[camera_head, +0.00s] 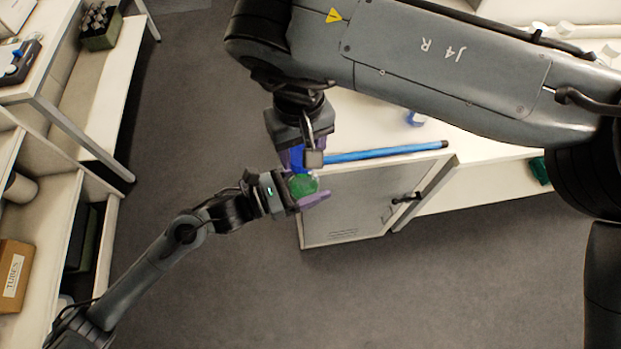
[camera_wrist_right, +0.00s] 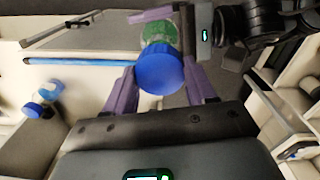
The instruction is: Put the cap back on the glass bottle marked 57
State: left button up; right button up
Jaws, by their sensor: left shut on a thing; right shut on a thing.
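The green glass bottle (camera_head: 303,185) is held in the purple fingers of my left gripper (camera_head: 308,195), in front of the bench edge. It also shows in the right wrist view (camera_wrist_right: 158,32); no number is readable on it. My right gripper (camera_head: 296,157) is just above it, shut on the blue cap (camera_head: 297,158). In the right wrist view the blue cap (camera_wrist_right: 160,69) sits between the purple fingers and covers the bottle's mouth end. The cap is in line with the bottle, but I cannot tell whether they touch.
A blue rod-like bar (camera_head: 385,152) runs along the bench top (camera_head: 375,125). A blue-capped bottle (camera_head: 415,118) stands farther back. A cabinet door with a handle (camera_head: 375,195) is below. Shelves at left hold a brown box (camera_head: 12,277). The floor between is clear.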

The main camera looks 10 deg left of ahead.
aim_at(304, 185)
jog(key=shift+f, duration=0.9)
jog(key=shift+f, duration=0.1)
jog(key=shift+f, duration=0.8)
jog(key=shift+f, duration=0.5)
dwell(0.4)
jog(key=m, duration=0.6)
jog(key=shift+m, duration=0.3)
jog(key=o, duration=1)
